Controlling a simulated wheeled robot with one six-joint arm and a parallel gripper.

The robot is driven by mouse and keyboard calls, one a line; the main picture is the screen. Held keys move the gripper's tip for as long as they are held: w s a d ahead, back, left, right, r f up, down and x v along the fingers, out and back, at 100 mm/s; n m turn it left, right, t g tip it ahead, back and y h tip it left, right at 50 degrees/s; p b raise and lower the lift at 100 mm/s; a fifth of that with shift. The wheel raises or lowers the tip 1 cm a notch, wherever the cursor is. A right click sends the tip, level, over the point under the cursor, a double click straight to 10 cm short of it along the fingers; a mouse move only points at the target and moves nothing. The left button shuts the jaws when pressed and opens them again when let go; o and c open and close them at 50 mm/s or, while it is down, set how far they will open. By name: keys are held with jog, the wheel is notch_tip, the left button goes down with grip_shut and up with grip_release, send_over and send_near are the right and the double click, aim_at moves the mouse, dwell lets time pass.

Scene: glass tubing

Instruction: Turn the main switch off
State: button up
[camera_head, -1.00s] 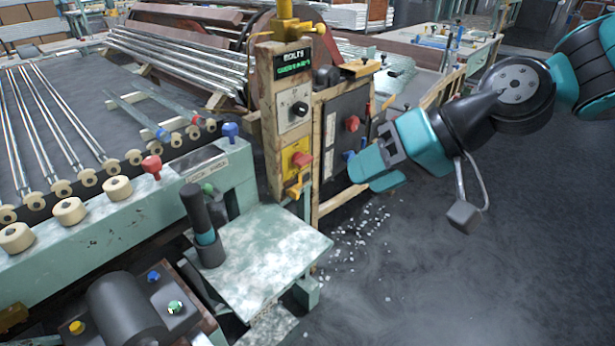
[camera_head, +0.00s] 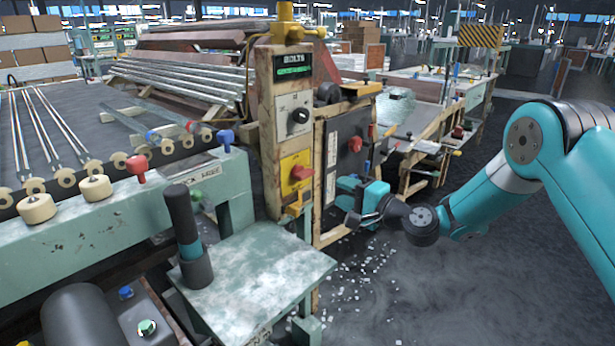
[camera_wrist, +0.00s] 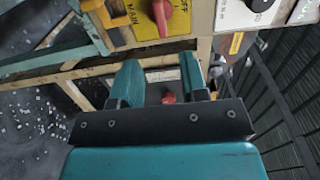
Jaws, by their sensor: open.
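The main switch is a red knob (camera_head: 300,173) on a yellow plate (camera_head: 286,164) low on the wooden control post. In the wrist view the red knob (camera_wrist: 160,14) is at the top edge, on the yellow plate (camera_wrist: 178,22) lettered MAIN and OFF. Which setting the knob points to I cannot tell. My gripper (camera_head: 342,190) is to the right of and slightly below the plate, apart from the knob. In the wrist view my gripper (camera_wrist: 159,72) has two teal fingers apart, with nothing gripped. A different red knob (camera_wrist: 168,97) shows behind and between the fingers.
A black dial (camera_head: 299,116) sits above the yellow plate, and an orange hook (camera_head: 295,204) below it. A dark panel with another red knob (camera_head: 355,144) stands right of the post. A pale green table (camera_head: 250,262) is in front. Pale fragments litter the open floor.

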aim_at(308, 176)
jog(key=x, duration=1.1)
jog(key=shift+w+a, duration=0.2)
jog(key=shift+a, duration=0.05)
jog(key=shift+c, duration=0.4)
grip_shut()
